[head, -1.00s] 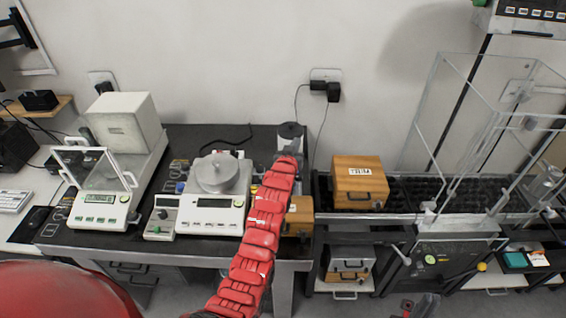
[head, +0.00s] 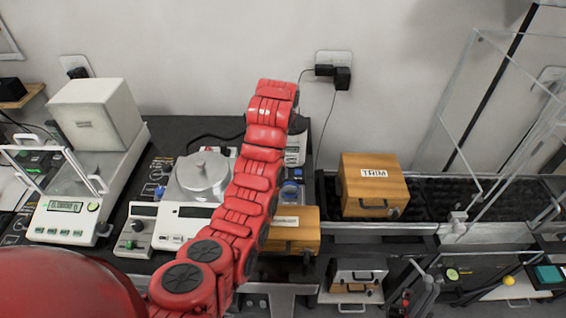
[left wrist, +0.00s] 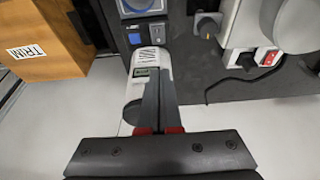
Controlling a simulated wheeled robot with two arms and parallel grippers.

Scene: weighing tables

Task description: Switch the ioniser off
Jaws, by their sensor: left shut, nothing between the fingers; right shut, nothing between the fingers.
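A pale device with a vented top, which I take to be the ioniser (head: 296,150), stands at the back of the dark table, partly hidden by my left arm. In the left wrist view the ioniser (left wrist: 150,62) has a grille and a small green display. A dark switch (left wrist: 158,28) and a blue square lie close beyond its grille; I cannot tell the switch's position. My left gripper (left wrist: 160,76) is shut and empty, in front of the ioniser; contact is unclear. It is hidden behind the arm in the head view. My right gripper (head: 420,290) is low at the right, shut and empty.
A balance with a round pan (head: 203,172) and a wooden box (head: 292,238) flank my left arm. A TRIM box (head: 372,190) sits to the right. A red rocker switch (left wrist: 268,58) is on another white unit. A clear enclosure (head: 480,110) stands at the far right.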

